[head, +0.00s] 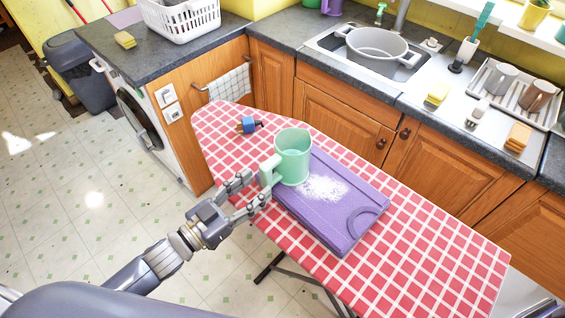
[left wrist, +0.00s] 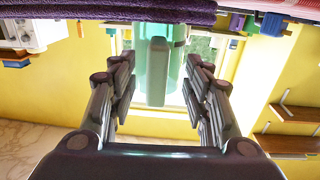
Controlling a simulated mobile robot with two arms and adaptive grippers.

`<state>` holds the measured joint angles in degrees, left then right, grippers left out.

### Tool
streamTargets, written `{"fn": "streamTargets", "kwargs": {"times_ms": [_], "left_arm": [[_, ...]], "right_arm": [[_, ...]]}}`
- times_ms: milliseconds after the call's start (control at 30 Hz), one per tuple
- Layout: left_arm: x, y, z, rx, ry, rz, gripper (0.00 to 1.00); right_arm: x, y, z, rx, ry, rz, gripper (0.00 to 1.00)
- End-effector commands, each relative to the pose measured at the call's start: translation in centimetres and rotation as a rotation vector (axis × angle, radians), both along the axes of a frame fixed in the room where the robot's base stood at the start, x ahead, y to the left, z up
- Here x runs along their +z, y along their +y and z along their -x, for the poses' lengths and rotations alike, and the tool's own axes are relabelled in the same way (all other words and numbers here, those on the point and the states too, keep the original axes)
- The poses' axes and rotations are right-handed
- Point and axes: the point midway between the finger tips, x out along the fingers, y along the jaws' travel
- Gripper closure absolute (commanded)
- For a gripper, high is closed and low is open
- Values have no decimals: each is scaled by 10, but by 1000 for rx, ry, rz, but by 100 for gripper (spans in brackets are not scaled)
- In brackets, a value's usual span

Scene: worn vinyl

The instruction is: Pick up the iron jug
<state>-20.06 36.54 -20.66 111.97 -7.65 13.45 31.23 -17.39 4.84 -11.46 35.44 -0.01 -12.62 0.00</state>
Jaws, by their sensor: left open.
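In the left wrist view the pale green jug (left wrist: 156,72) shows ahead, between the two spread fingers (left wrist: 161,75). I cannot tell whether the fingertips touch it. My right gripper is not in view.
A small blue-banded item (head: 248,125) lies behind on the red checked ironing board (head: 430,240). The counter with the sink and a grey pot (head: 376,50) runs behind. The board's right part is clear.

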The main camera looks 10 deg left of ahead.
Motion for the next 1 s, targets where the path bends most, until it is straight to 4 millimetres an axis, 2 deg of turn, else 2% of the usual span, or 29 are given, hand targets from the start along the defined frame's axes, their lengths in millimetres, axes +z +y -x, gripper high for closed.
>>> {"fn": "streamTargets", "kwargs": {"times_ms": [167,333,500,800,867,1000], "left_arm": [[4,-7,-8,1,-1,0,55],[10,-22,-26,1,-3,1,55],[6,-33,-39,0,1,1,55],[4,-35,-41,0,1,-1,55],[5,-35,-41,0,0,-1,66],[5,-35,-41,0,0,-1,98]], "right_arm": [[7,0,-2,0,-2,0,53],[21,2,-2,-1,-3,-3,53],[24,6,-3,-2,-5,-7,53],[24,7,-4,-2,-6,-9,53],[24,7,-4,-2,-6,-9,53],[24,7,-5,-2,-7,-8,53]]}}
